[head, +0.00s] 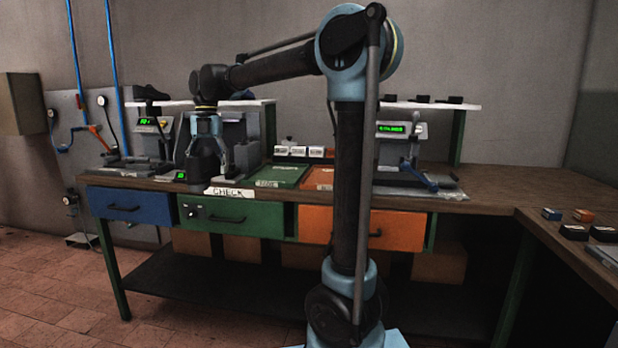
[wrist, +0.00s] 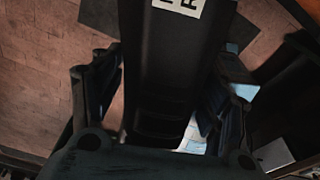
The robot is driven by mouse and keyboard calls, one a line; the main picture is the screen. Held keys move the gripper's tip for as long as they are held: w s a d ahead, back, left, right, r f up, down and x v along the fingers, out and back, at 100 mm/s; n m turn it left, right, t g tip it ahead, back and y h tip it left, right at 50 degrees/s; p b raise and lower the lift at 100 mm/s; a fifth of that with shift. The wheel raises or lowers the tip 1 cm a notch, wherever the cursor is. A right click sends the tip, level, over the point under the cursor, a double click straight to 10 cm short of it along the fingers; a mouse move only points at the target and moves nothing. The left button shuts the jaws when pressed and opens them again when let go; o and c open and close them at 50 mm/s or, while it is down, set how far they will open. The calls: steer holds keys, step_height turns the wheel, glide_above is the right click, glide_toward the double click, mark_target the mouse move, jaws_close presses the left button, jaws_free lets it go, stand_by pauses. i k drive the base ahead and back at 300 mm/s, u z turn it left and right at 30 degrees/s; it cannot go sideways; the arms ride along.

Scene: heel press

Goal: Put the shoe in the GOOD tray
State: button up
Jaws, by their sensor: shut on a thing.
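In the head view my gripper (head: 204,172) points down over the workbench, left of the trays and behind the CHECK plate. In the wrist view my gripper (wrist: 155,120) has a finger on each side of a long black piece (wrist: 160,65) with ridges and a white lettered label. It appears to be the shoe, though its full outline is hidden. The green tray (head: 280,176) lies on the bench to the right of my gripper; its small front label is hard to read. An orange tray (head: 318,178) lies beside it.
A press with a green display (head: 402,129) stands right of the trays, and another machine (head: 150,124) stands left. The CHECK plate (head: 230,191) is at the front edge. Small boxes (head: 298,152) stand behind the trays. A side table (head: 560,218) holds dark items.

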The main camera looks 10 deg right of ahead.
mark_target(279, 174)
steer(key=z, duration=0.5)
steer(key=i, duration=1)
steer(key=u, duration=0.05)
